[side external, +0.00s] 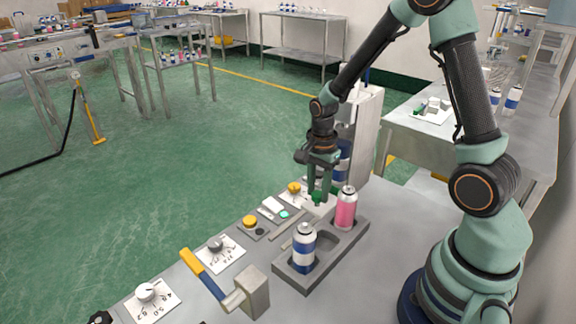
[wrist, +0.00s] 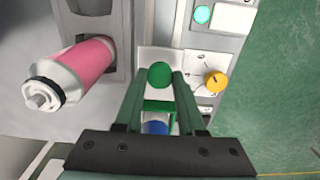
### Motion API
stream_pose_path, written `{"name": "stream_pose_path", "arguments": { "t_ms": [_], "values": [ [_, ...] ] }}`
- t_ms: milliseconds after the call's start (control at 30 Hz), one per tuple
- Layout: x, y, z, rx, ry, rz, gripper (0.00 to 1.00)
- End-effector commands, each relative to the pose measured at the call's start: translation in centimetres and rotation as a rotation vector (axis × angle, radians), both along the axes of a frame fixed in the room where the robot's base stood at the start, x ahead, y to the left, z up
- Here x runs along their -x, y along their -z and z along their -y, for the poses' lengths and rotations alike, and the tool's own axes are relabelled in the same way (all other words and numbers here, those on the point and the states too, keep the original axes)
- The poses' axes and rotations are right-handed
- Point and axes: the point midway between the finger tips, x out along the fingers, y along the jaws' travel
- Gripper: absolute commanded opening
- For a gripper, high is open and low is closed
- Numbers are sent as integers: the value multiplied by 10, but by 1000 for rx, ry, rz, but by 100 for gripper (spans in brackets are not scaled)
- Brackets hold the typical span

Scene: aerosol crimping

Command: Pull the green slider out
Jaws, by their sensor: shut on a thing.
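The green slider (wrist: 160,75) shows its round knob between my fingertips in the wrist view, over a white plate (wrist: 152,54). My gripper (wrist: 160,82) is shut on this knob, one finger on each side. In the side view my gripper (side external: 321,192) points down at the panel, just left of the pink can (side external: 346,210). The slider's knob (side external: 317,198) is small there and partly covered by the fingers. The slider's track is mostly hidden.
The pink can and a blue-white can (side external: 304,247) stand in a grey holder (side external: 329,258). A tall grey station (side external: 366,130) with a blue can rises behind my gripper. A yellow-handled lever (side external: 205,273), dials and yellow buttons (side external: 249,221) line the panel.

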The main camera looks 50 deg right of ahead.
Motion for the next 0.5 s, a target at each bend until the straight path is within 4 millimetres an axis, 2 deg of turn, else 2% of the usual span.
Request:
{"name": "stream_pose_path", "arguments": {
  "t_ms": [133,233,500],
  "values": [
    [0,-1,-2,0,-1,-1,0],
    [0,-1,-10,0,-3,-1,0],
    [-1,-1,-53,0,-6,1,0]
  ]
}}
